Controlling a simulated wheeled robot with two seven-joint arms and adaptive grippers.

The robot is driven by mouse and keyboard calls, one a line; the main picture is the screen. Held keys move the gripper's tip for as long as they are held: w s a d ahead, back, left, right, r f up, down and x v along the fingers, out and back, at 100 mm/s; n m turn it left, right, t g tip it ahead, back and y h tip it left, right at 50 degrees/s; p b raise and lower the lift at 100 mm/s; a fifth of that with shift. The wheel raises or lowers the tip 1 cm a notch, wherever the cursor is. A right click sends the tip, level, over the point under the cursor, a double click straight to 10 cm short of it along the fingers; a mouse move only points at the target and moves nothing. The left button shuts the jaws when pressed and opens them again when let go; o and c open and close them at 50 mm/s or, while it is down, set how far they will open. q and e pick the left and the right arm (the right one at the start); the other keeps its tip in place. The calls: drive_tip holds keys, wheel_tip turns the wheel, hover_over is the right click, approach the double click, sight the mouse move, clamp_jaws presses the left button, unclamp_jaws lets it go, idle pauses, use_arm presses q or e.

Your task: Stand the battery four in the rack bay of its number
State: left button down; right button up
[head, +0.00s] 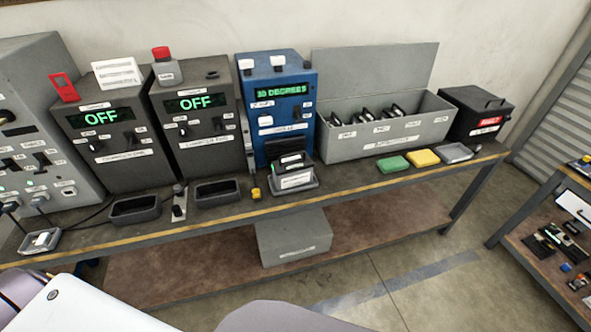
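A long grey open-topped box with bays (405,139) stands at the right end of the bench, with small white labels along its front and a tall back panel. Several dark packs with pale handles or tops (368,115) stand in it; the right part looks empty. A dark block with pale labels (291,160) stands in a small grey holder (297,184) in front of the blue unit. It may be a battery, but its number is too small to read. I cannot tell which piece is battery four. Neither gripper is in view; only pale parts of my own body show at the bottom.
Two dark units reading OFF (105,140) and a blue unit (283,105) stand on the bench (235,214). Black trays (135,209), green and yellow blocks (393,164) and a black box (475,113) lie along it. A second table (545,262) stands at right; floor lies between.

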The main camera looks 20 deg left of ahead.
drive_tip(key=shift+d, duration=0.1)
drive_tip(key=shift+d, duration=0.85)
